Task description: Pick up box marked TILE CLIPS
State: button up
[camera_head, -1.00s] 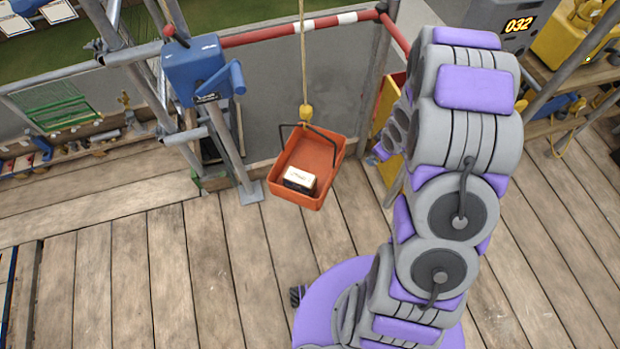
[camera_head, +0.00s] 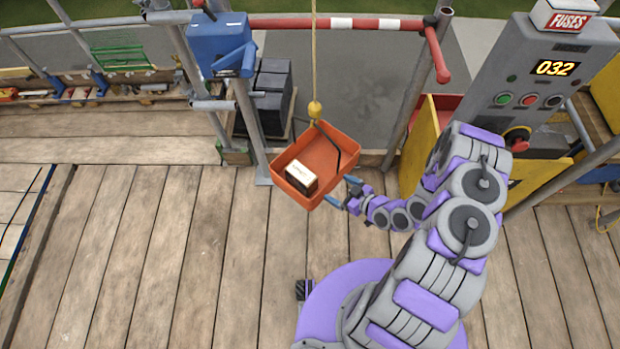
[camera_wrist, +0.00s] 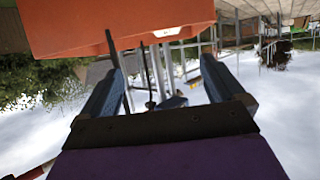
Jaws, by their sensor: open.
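A small box (camera_head: 301,177) with a pale top and dark sides lies in the lower left part of an orange tray (camera_head: 325,152). The print on it is too small to read. The tray hangs tilted from a rope with a yellow ball. My gripper (camera_head: 342,191) is open, with its blue fingers at the tray's lower right edge, outside it and apart from the box. In the wrist view the tray's orange wall (camera_wrist: 110,25) fills the top, beyond my open fingers (camera_wrist: 163,66). A small white patch shows at its edge; I cannot tell if it is the box.
A blue winch (camera_head: 220,42) is on the scaffold post left of the tray. A red and white rail (camera_head: 340,23) runs behind. A grey control cabinet (camera_head: 540,85) showing 032 and a yellow panel (camera_head: 422,150) stand to the right. The plank deck (camera_head: 200,260) is clear in front.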

jog(key=shift+y, duration=0.3)
jog(key=b+x, duration=0.1)
jog(key=x, duration=0.4)
jog(key=shift+w+a+f, duration=0.1)
jog(key=shift+a+f, duration=0.05)
jog(key=b, duration=0.1)
send_near(302, 173)
jog(key=x, duration=0.4)
jog(key=shift+a, duration=0.25)
jog(key=shift+w+a, duration=0.15)
jog(key=shift+w, duration=0.1)
jog(key=shift+w+d+b, duration=0.2)
jog(key=shift+d+b, duration=0.15)
jog(key=shift+d, duration=0.05)
jog(key=shift+w, duration=0.1)
jog(key=a, duration=0.1)
jog(key=w+a+f+b, duration=0.1)
jog(key=a, duration=0.1)
jog(key=w+a+f, duration=0.1)
jog(key=shift+w+a+b, duration=0.15)
jog(key=shift+a+b, duration=0.25)
jog(key=shift+d+r, duration=0.1)
jog(key=shift+d, duration=0.75)
jog(key=c, duration=0.3)
jog(key=shift+a, duration=0.6)
jog(key=c, duration=0.6)
jog(key=shift+d, duration=0.35)
jog(key=c, duration=0.7)
grip_shut()
jog(key=shift+a, duration=0.1)
